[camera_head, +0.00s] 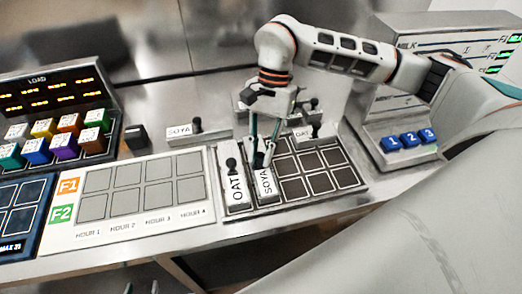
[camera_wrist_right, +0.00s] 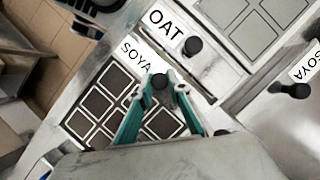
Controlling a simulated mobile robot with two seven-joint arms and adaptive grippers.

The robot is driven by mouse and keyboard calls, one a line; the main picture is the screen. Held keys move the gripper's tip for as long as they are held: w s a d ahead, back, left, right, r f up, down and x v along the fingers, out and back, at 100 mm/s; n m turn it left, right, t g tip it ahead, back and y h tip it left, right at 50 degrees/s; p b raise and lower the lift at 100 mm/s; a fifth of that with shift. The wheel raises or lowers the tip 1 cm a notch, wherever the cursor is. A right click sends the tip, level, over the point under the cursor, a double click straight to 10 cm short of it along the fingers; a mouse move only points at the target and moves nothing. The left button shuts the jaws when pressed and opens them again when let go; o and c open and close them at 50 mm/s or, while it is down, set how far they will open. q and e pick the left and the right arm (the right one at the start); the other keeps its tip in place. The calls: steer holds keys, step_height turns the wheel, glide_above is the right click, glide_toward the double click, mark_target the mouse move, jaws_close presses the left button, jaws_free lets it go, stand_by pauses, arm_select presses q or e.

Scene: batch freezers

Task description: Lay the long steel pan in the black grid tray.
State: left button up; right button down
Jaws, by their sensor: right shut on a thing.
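I cannot tell whether the pan rests fully on the tray. The tray's dark cells show in the right wrist view (camera_wrist_right: 98,104). My left gripper (camera_head: 142,289) shows only its two fingertips at the bottom edge, apart and with nothing seen between them.
A pan labelled OAT (camera_head: 235,188) lies just left of the held one. Another SOYA pan (camera_head: 184,132) and one with a partly hidden label (camera_head: 303,133) lie behind. A white board (camera_head: 140,193) is left, coloured cubes (camera_head: 43,129) further left, and a machine with blue buttons (camera_head: 409,139) right.

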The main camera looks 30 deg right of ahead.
steer(key=shift+f, duration=0.15)
steer(key=c, duration=1.9)
jaws_free()
arm_select(q)
steer(key=shift+f, duration=0.15)
steer(key=shift+y, duration=0.3)
steer(key=r+p, duration=0.1)
steer(key=p, duration=0.1)
steer(key=a+r+p, duration=0.1)
steer(key=r+p, duration=0.1)
steer(key=p, duration=0.1)
steer(key=s+a+r+p, duration=0.1)
steer(key=r+p, duration=0.1)
steer(key=shift+s+a, duration=0.1)
steer(key=shift+a, duration=0.05)
arm_select(e)
steer(key=v, duration=1.2)
arm_select(q)
steer(key=shift+w+d+r, duration=0.2)
steer(key=shift+w+r, duration=0.05)
